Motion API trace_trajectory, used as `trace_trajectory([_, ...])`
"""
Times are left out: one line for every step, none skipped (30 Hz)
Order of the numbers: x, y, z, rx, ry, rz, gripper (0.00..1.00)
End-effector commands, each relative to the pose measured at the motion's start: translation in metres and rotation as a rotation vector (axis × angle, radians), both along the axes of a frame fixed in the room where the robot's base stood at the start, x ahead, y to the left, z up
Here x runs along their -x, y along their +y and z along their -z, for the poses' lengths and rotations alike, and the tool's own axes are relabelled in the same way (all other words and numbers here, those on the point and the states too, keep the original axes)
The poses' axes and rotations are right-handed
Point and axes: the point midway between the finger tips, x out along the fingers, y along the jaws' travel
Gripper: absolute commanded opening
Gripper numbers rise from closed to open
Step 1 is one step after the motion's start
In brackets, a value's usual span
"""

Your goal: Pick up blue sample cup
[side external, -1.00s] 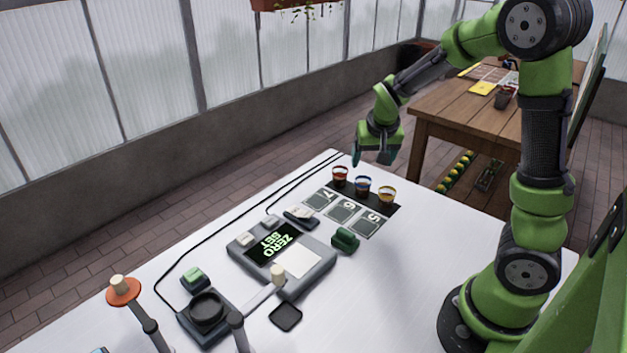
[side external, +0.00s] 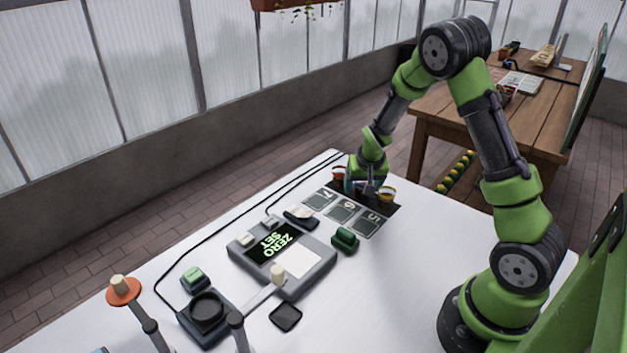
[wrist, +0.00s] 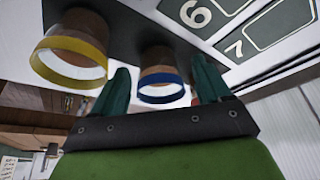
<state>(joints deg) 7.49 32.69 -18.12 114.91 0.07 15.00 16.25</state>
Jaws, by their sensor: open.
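The blue-rimmed sample cup (wrist: 160,78) stands upright on a dark strip and shows between my open fingers in the wrist view. My gripper (wrist: 163,88) points down at it with one finger on each side; I cannot tell whether either finger touches it. In the side view my gripper (side external: 361,188) is low over the row of cups and hides most of the blue cup. The yellow-rimmed cup (side external: 387,194) stands to the right and the red-rimmed cup (side external: 338,173) to the left. The yellow cup also shows in the wrist view (wrist: 72,48).
Numbered cards (side external: 343,209) lie in front of the cups. The neighbouring cups leave narrow gaps.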

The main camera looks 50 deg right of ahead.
Motion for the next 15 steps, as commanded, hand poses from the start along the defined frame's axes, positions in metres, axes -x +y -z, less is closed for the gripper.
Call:
trace_trajectory([-0.0003,0.0,-0.0002,0.0,-0.001,0.0,0.76])
trace_trajectory([-0.0003,0.0,-0.0003,0.0,-0.001,0.0,0.76])
trace_trajectory([-0.0003,0.0001,-0.0004,0.0,-0.001,0.0,0.76])
trace_trajectory([-0.0003,0.0001,-0.0005,0.0,-0.001,0.0,0.76])
trace_trajectory([-0.0003,0.0001,-0.0005,0.0,-0.001,0.0,0.73])
trace_trajectory([-0.0002,0.0002,-0.0005,0.0,-0.001,0.0,0.67])
trace_trajectory([-0.0002,0.0002,-0.0005,0.0,-0.001,0.0,0.63])
trace_trajectory([-0.0002,0.0002,-0.0005,0.0,-0.001,0.0,0.58])
trace_trajectory([-0.0002,0.0002,-0.0006,0.0,-0.001,0.0,0.52])
trace_trajectory([-0.0002,0.0002,-0.0006,0.0,-0.001,0.0,0.47])
trace_trajectory([-0.0002,0.0002,-0.0006,0.0,-0.001,0.0,0.43])
trace_trajectory([-0.0002,0.0002,-0.0006,0.0,-0.001,0.0,0.37])
trace_trajectory([-0.0002,0.0003,-0.0007,0.0,-0.001,0.0,0.32])
trace_trajectory([-0.0002,0.0003,-0.0007,0.0,-0.001,0.0,0.27])
trace_trajectory([-0.0002,0.0003,-0.0007,0.0,-0.001,0.0,0.21])
